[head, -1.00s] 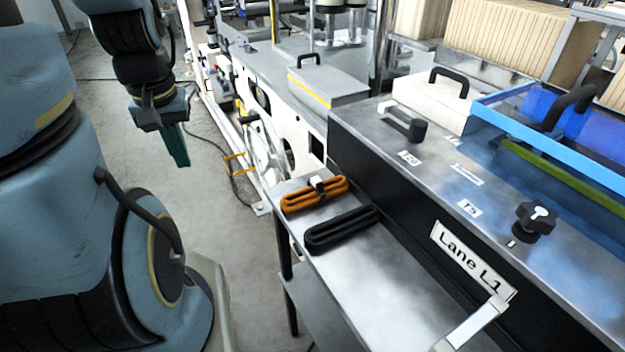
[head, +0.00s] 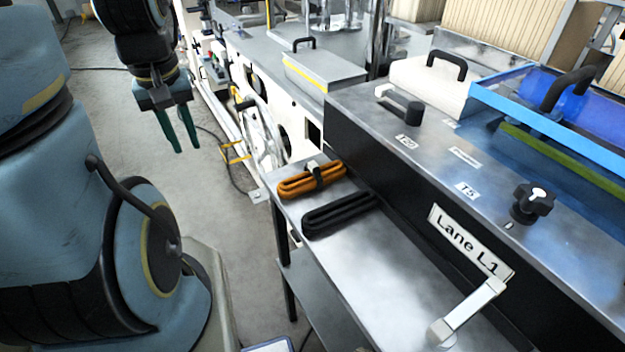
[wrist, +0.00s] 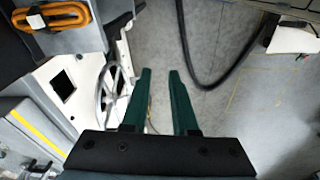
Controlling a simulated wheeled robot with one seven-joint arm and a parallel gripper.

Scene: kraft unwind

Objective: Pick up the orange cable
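The orange cable (head: 311,180) is a coiled bundle with a dark tie around its middle. It lies on the far end of the metal side shelf (head: 365,262), beside a black coiled cable (head: 339,214). My gripper (head: 180,146) hangs over the floor, left of the shelf and clear of the cable. Its two green fingers (wrist: 158,72) point down, parted and empty.
The machine bench with the "Lane L1" label (head: 470,246) rises right beside the shelf. A white handle (head: 468,311) sticks out near the shelf's front. A handwheel (head: 268,135) and yellow bracket (head: 236,152) stand behind. Open floor (head: 110,130) lies to the left.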

